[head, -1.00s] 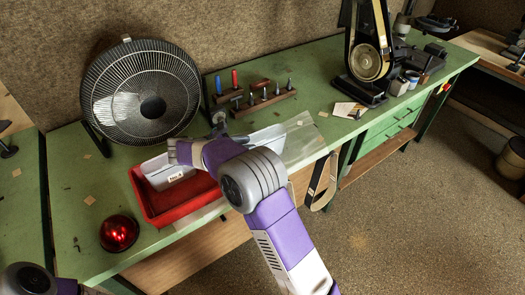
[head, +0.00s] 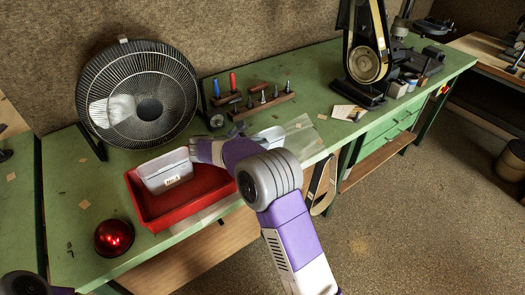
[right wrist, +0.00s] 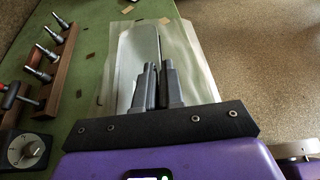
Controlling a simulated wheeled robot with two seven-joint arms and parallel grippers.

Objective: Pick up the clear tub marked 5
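A clear, whitish tub (head: 160,170) with a small label sits in the left part of the red tray (head: 152,215) in the head view. The label is too small to read. My right arm reaches over the bench just right of this tub; its gripper is largely hidden behind my own links in the head view. My left gripper is out of view.
A black fan (head: 150,80) stands behind the tray. A red dome (head: 114,237) stands in front-left of it. A tool rack (head: 262,105) and a small dial (head: 215,121) are behind my right arm. A belt machine (head: 366,60) stands farther right.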

